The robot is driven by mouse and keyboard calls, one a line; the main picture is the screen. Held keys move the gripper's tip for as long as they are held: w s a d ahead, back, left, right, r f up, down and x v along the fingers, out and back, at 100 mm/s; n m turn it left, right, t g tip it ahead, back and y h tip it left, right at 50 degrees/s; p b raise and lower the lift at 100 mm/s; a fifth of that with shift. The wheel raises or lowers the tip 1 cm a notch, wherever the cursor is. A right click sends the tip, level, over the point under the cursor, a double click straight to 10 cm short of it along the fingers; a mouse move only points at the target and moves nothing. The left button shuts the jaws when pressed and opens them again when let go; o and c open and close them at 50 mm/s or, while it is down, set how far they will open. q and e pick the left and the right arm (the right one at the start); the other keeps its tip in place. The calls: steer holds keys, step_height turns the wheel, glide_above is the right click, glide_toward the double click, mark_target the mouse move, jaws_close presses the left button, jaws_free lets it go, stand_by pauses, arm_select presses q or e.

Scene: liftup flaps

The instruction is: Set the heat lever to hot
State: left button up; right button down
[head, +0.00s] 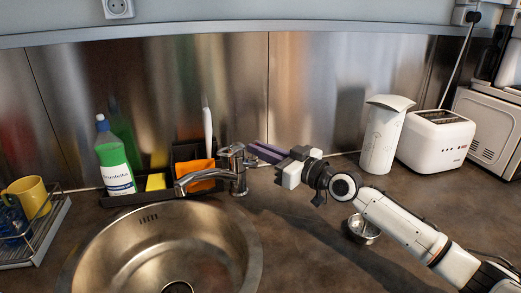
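A chrome faucet (238,172) stands behind the right side of the steel sink, with its spout reaching left over the bowl. Its small lever (234,152) is on top of the faucet body. My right gripper (258,151) comes in from the lower right, with its dark, purplish finger parts pointing left towards the faucet top. They end just right of the lever; I cannot tell whether they touch it. The finger gap is too small to judge. My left gripper is not in view.
The sink (240,238) fills the lower left. Behind it are a soap bottle (115,160), a yellow sponge (156,182) and an orange cloth (196,172). A small metal cup (362,236) is beside my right arm. A white jug (381,138) and toaster (436,139) stand right.

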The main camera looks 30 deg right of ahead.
steer(key=shift+r, duration=0.1)
steer(key=shift+w+d+f+m+g+p, duration=0.1)
steer(key=shift+w+d+m+g+p, duration=0.4)
steer(key=shift+m+g+p, duration=0.45)
steer(key=shift+w+d+f+m+g+p, duration=0.15)
steer(key=shift+w+d+m+g+p, duration=0.4)
steer(key=shift+m, duration=0.7)
steer(key=shift+w+d+f+m+g+p, duration=0.1)
steer(key=shift+w+d+m+g+p, duration=0.3)
steer(key=shift+m+g+p, duration=0.45)
steer(key=shift+a+m+y, duration=0.1)
steer(key=shift+m+y, duration=0.15)
steer(key=shift+y, duration=0.05)
steer(key=c, duration=2.1)
jaws_free()
